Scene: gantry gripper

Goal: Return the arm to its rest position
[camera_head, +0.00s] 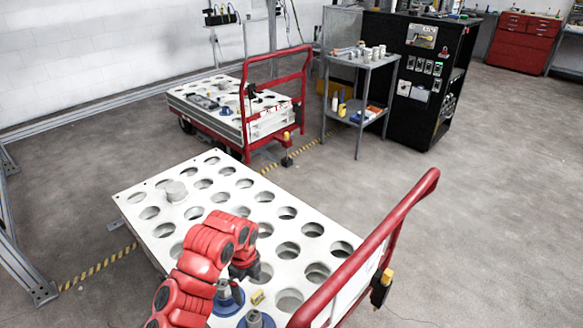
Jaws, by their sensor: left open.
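My red left arm (203,262) rises from the bottom edge, bends over the front cart and points down at its far end. My left gripper (243,270) is at that end, low over the white perforated top of the front cart (130,200). It is open, and I see nothing held in it; its fingertips are small and partly hidden by the arm. A blue-based grey part (229,299) sits in the cart top just below and left of the gripper. My right gripper is not in view.
A second blue-based part (256,320) and a small yellow block (257,297) are close by. The red handle (375,240) rises on the right. Another cart (215,105), a shelf table (362,62) and a black cabinet (418,85) stand behind.

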